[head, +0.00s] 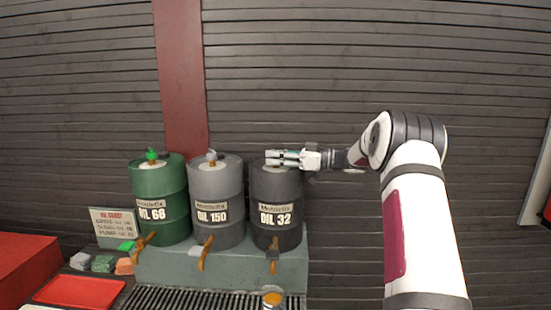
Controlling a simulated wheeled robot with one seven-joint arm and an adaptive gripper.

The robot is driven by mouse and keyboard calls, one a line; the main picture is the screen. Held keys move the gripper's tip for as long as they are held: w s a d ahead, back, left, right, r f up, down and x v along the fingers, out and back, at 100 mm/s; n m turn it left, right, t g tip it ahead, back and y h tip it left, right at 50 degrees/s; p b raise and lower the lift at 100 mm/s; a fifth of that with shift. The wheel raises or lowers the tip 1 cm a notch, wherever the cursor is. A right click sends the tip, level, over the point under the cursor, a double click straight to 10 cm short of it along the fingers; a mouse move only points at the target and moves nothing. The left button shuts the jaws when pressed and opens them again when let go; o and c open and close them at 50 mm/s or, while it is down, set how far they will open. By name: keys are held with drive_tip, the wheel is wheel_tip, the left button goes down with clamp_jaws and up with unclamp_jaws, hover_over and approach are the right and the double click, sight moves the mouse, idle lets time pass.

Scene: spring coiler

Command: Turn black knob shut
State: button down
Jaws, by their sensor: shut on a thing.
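The dark barrel (277,190) marked OIL 32 stands at the right end of a row of three. My gripper (272,158) reaches in from the right, level, at the top of this barrel. Its fingers are shut on the black knob on the barrel's lid. The fingers hide the knob, so its turn angle cannot be seen. A tap with an orange-brown handle (273,262) is low on the front of this barrel.
The grey OIL 150 barrel (219,183) and green OIL 68 barrel (165,182) stand to the left, with a grey knob (211,156) and green knob (151,155) on top. A small cup (273,299) sits below the dark barrel's tap. A sign (111,225) and red tray (67,291) are at left.

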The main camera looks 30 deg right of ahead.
drive_tip(key=shift+d+r, duration=0.1)
drive_tip(key=shift+r, duration=0.15)
drive_tip(key=c, duration=1.3)
unclamp_jaws()
drive_tip(key=shift+w, duration=0.1)
drive_tip(key=shift+f, duration=0.1)
drive_tip(key=v, duration=1.2)
